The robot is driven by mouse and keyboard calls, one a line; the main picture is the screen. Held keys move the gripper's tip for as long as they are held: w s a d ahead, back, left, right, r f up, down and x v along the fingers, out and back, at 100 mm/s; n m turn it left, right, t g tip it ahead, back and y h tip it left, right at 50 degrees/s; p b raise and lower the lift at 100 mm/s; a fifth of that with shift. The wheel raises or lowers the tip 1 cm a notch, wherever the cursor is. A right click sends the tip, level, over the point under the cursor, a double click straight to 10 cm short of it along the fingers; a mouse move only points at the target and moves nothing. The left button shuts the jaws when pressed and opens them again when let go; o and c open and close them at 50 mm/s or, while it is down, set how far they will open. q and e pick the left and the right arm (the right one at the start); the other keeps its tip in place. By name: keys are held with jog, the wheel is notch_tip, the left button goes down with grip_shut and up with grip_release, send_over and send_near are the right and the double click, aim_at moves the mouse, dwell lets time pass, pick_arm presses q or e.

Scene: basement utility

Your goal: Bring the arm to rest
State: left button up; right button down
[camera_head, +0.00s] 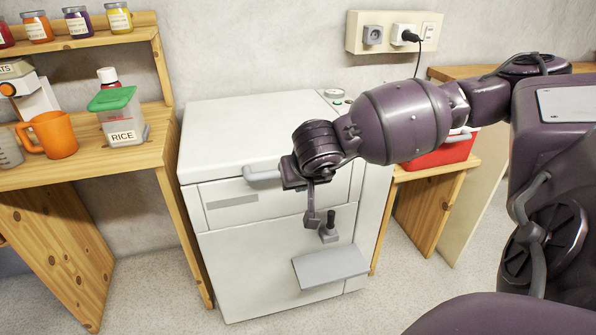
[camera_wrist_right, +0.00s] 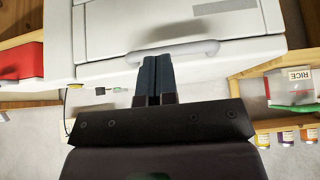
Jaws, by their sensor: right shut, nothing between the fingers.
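My right arm comes in from the right in the head view. Its gripper (camera_head: 312,222) is in front of the upper front of a white machine (camera_head: 250,125). In the right wrist view, the two dark fingers of the gripper (camera_wrist_right: 154,80) are together with nothing between them. Their tips are close to the machine's light grey handle (camera_wrist_right: 178,51) in that picture; I cannot tell whether they touch it. In the head view, part of the handle (camera_head: 262,176) shows left of the hand, and the rest is hidden behind it. My left gripper is not in view.
A wooden shelf unit (camera_head: 160,135) at left holds an orange mug (camera_head: 55,135), a rice container (camera_head: 120,118) and jars. A grey plate (camera_head: 330,268) sticks out low on the machine. A red box (camera_head: 445,150) stands behind my arm. Some floor in front is clear.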

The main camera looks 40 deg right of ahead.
jog(key=shift+s+a, duration=0.15)
jog(key=shift+s, duration=0.2)
